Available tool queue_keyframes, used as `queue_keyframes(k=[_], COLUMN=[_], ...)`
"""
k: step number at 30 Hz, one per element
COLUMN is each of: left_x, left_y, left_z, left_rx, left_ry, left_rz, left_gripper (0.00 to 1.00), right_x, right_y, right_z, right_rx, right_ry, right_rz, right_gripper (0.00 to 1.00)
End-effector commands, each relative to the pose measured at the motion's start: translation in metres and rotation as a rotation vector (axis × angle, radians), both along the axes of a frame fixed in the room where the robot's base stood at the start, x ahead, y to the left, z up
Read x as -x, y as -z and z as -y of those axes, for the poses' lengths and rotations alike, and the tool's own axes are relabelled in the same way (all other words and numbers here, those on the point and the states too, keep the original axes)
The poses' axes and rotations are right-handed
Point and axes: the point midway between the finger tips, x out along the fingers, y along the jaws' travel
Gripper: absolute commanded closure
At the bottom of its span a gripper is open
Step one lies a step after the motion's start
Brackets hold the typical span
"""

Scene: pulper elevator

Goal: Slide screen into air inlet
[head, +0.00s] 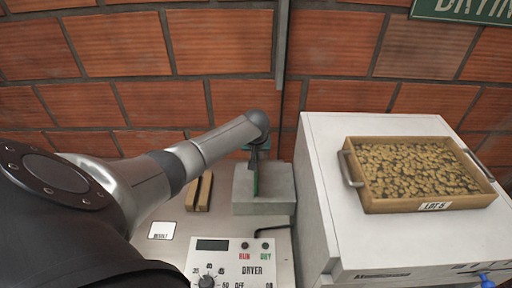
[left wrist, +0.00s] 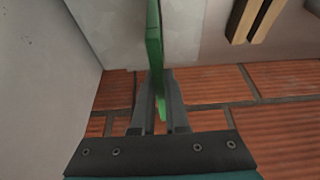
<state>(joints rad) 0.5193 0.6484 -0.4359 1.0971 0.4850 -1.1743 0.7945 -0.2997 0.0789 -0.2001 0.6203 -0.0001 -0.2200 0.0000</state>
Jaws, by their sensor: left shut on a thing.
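The screen (head: 256,184) is a thin green panel seen edge-on, upright in the head view. My left gripper (head: 258,156) is shut on its upper part. In the left wrist view the green screen (left wrist: 154,45) stands between the two grey fingers of my left gripper (left wrist: 159,112) and runs on past their tips. A grey block (head: 276,204), which looks like the air inlet, lies below the gripper, and the screen's lower end overlaps its top. I cannot tell whether the screen is inside a slot there. My right gripper is in neither view.
The dryer panel (head: 240,262) with knob and buttons is in front. Wooden bars (head: 199,192) lie left of the block. A white cabinet (head: 330,215) stands close on the right, bearing a handled wooden tray (head: 430,205) of beans. A brick wall (head: 135,45) closes the back.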

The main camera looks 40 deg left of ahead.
Motion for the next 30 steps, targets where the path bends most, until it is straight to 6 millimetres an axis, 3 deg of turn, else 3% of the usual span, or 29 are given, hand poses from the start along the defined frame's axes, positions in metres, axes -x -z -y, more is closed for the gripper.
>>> queue_keyframes(k=[12,30], left_x=[0.0002,-0.0002], left_y=[-0.0007,0.0086], left_z=[-0.001,-0.0005], left_rx=[-0.001,-0.001], left_ry=[0.0,0.0], left_rz=[-0.001,0.001], left_gripper=[1.0,1.0], right_x=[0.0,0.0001], right_y=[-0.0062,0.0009], right_z=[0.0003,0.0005], right_rx=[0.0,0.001], right_ry=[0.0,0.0], right_rz=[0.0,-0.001], right_gripper=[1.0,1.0])
